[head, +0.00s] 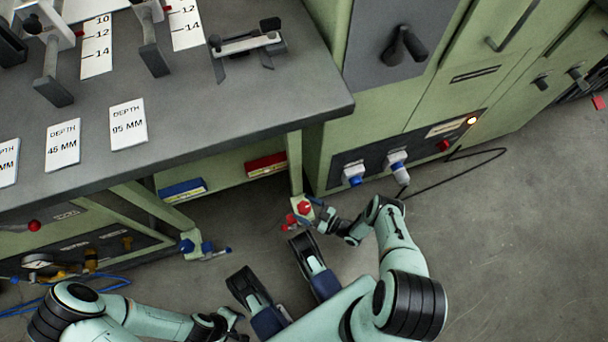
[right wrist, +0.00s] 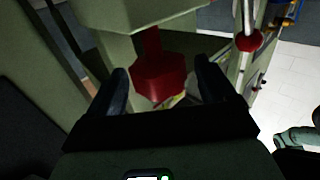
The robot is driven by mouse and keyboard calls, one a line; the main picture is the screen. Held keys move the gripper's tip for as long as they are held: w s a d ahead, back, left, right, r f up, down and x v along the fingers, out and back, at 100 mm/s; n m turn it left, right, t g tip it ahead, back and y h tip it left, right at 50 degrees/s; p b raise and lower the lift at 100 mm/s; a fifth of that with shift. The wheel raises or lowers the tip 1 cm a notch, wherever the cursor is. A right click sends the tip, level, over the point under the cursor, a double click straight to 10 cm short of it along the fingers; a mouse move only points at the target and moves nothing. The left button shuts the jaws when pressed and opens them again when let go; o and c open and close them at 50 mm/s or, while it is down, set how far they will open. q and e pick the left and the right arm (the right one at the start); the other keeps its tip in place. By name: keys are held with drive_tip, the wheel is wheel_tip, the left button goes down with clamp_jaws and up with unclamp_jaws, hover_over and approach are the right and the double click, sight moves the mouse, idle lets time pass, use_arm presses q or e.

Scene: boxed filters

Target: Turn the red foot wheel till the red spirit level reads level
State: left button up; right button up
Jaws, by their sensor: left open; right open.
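The red foot wheel (head: 304,207) sits at the foot of the bench's right leg in the head view. In the right wrist view the red wheel (right wrist: 158,80) fills the space between my fingers. My right gripper (head: 314,214) is open at the wheel, and its fingers (right wrist: 165,88) stand on either side of it; I cannot tell whether they touch it. The red spirit level (head: 266,164) lies on the shelf under the bench; its bubble is too small to read. My left gripper (head: 232,322) is low in the head view, away from the wheel, its fingertips hard to make out.
A blue level (head: 182,190) lies on the same shelf, and a blue foot wheel (head: 188,246) is at another leg. The grey benchtop (head: 230,115) overhangs the shelf. A green cabinet (head: 375,135) with plugs stands to the right. A black cable (head: 478,152) crosses the floor. Open floor lies right.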

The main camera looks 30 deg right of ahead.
use_arm(q)
drive_tip(key=shift+s, duration=0.15)
use_arm(e)
drive_tip(key=shift+w+a, duration=0.15)
drive_tip(key=shift+w, duration=0.2)
drive_tip(key=c, duration=1)
drive_tip(key=shift+o, duration=0.2)
drive_tip(key=shift+h, duration=0.3)
drive_tip(key=shift+s+m+t+h+p, duration=0.1)
drive_tip(key=shift+m+t+h+p, duration=0.65)
drive_tip(key=shift+m+h, duration=1.05)
use_arm(q)
drive_tip(key=shift+w+d+r+t, duration=0.1)
drive_tip(key=shift+w+r+t, duration=0.2)
drive_tip(key=shift+w, duration=0.45)
drive_tip(key=shift+w+d+r+t, duration=0.1)
drive_tip(key=shift+w+r+t, duration=0.2)
drive_tip(key=shift+w, duration=0.45)
use_arm(e)
drive_tip(key=shift+m+t+h, duration=0.35)
drive_tip(key=shift+m+h, duration=0.85)
drive_tip(key=shift+h, duration=1.5)
